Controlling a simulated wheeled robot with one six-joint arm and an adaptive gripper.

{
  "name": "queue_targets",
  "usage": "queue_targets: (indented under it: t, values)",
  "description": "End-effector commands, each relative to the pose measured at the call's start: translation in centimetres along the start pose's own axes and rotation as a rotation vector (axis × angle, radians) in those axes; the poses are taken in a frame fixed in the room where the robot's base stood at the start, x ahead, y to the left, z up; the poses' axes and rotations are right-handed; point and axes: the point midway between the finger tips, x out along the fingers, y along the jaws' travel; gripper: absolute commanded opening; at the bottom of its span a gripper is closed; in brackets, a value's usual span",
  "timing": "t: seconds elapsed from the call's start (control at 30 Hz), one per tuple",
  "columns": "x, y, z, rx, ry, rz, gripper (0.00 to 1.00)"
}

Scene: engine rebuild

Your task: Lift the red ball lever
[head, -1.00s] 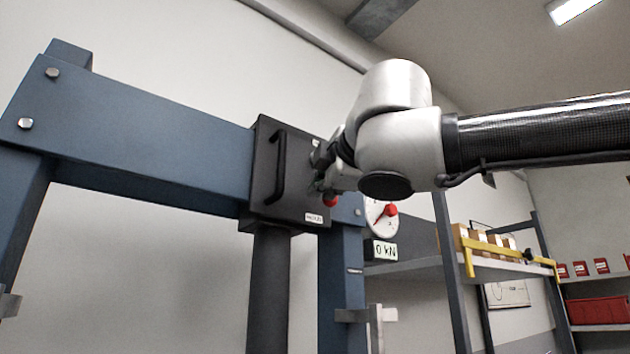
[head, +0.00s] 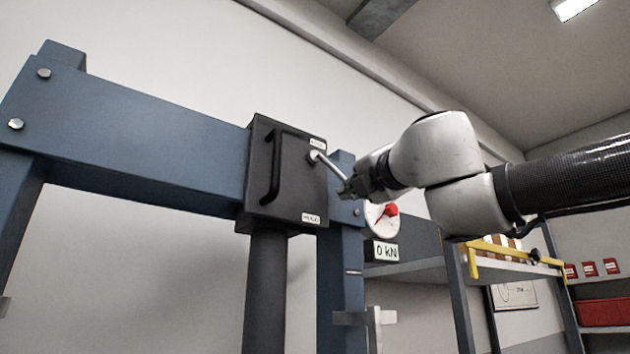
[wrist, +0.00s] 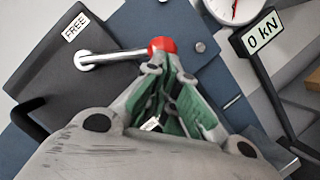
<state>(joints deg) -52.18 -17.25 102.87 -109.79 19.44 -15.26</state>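The red ball (wrist: 162,46) sits on the end of a silver lever (wrist: 115,56) that comes out of a black box (head: 287,200). In the head view the lever (head: 329,164) slopes down to the right from its pivot, and the ball is hidden at my gripper. My gripper (head: 350,190) is at the lever's outer end, right of the box. In the wrist view its green-padded fingers (wrist: 168,62) converge on the ball and look closed on it, covering its near side.
The black box has a black handle (head: 270,168) and a "FREE" label (wrist: 75,28). A blue frame (head: 130,130) carries it. Right of it are a dial gauge (head: 378,218) and a "0 kN" display (head: 385,252). A shelf (head: 420,270) stands behind, under my arm.

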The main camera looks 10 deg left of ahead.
Motion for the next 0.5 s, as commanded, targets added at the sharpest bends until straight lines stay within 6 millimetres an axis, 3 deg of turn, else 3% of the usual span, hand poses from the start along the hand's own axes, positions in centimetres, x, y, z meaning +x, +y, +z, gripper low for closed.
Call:
queue_targets:
  t: [0.5]
  values:
    - [0.64,-0.01,1.15,0.003,0.001,-0.006,0.00]
